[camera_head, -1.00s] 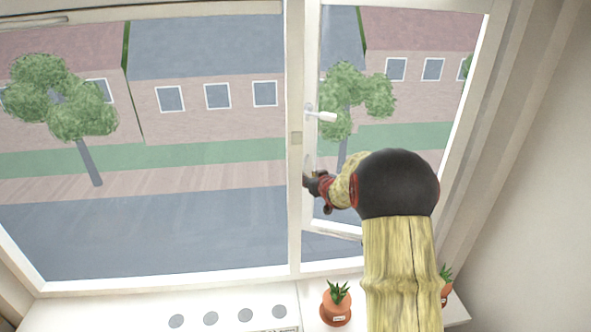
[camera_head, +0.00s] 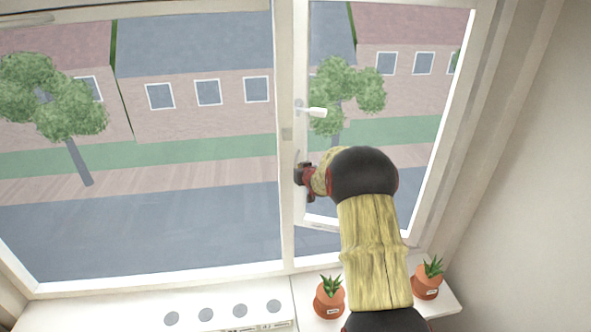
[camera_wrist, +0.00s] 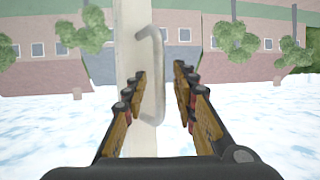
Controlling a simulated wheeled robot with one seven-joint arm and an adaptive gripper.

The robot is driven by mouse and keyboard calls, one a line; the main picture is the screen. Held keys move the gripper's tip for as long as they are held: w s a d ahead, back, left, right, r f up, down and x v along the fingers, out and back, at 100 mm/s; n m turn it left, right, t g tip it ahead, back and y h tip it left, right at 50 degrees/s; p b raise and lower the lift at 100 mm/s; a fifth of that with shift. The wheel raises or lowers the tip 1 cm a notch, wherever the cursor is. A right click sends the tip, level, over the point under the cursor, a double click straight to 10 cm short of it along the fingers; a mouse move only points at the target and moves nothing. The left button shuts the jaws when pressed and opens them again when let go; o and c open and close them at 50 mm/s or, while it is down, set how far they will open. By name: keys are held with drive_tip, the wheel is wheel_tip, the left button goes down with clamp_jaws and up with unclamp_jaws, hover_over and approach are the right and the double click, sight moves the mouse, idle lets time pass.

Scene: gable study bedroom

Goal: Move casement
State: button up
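The casement (camera_head: 325,222) is the white-framed right-hand window sash. Its bottom rail slants against the fixed frame, so it looks ajar. A white lever handle (camera_head: 317,112) sits on its left side. Lower down, a pale bar handle (camera_wrist: 157,75) stands on a white upright (camera_wrist: 132,45) in the wrist view. My gripper (camera_wrist: 160,88) is open, with one finger to each side of the lower part of this bar in the picture. I cannot tell whether either finger touches it. In the head view my gripper (camera_head: 303,181) is at the casement's left edge, partly hidden by my arm.
Two potted plants stand on the white sill, one left (camera_head: 329,297) and one right (camera_head: 427,280) of my arm. A vent panel with several round grey dots (camera_head: 240,310) lies at the left. A large pane (camera_head: 150,230) fills the left side.

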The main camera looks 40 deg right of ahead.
drive_tip(key=shift+c, duration=0.5)
clamp_jaws()
idle(0.3)
